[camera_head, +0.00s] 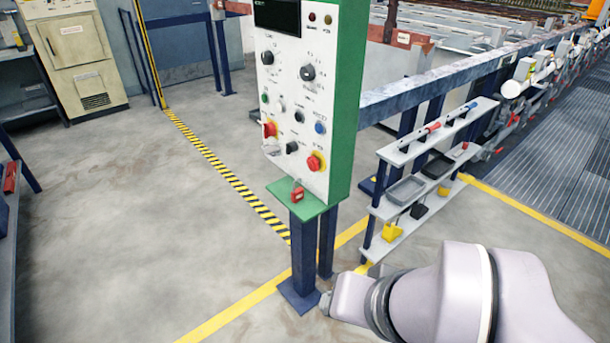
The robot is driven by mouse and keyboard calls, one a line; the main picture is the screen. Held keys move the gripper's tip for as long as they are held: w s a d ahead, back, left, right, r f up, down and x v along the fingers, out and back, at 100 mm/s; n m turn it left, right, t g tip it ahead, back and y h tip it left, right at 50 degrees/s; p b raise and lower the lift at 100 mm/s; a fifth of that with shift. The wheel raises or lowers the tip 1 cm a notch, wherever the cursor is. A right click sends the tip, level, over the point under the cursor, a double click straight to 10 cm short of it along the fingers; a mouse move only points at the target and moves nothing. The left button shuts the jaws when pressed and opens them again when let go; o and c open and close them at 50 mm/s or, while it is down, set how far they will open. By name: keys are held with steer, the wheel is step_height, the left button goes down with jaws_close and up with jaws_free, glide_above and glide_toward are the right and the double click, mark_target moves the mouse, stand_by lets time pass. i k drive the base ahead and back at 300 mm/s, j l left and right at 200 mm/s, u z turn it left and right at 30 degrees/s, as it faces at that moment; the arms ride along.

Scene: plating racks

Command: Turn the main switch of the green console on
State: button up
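The green console (345,110) stands upright on dark blue legs, its white front panel facing left and toward me. A red padlock-like object (297,195) rests on the green ledge under the panel. My pale arm reaches in from the lower right, well below the panel. My gripper's fingers cannot be seen.
A red mushroom button (314,162), black knobs (308,73) and a blue button (320,128) share the panel. A small rack (400,212) with trays and tools stands right of the console, close to my arm. Floor left of the console is clear.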

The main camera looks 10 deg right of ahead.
mark_target(269, 130)
steer(key=i+j+z, duration=0.2)
steer(key=i+j, duration=0.95)
steer(key=i, duration=0.05)
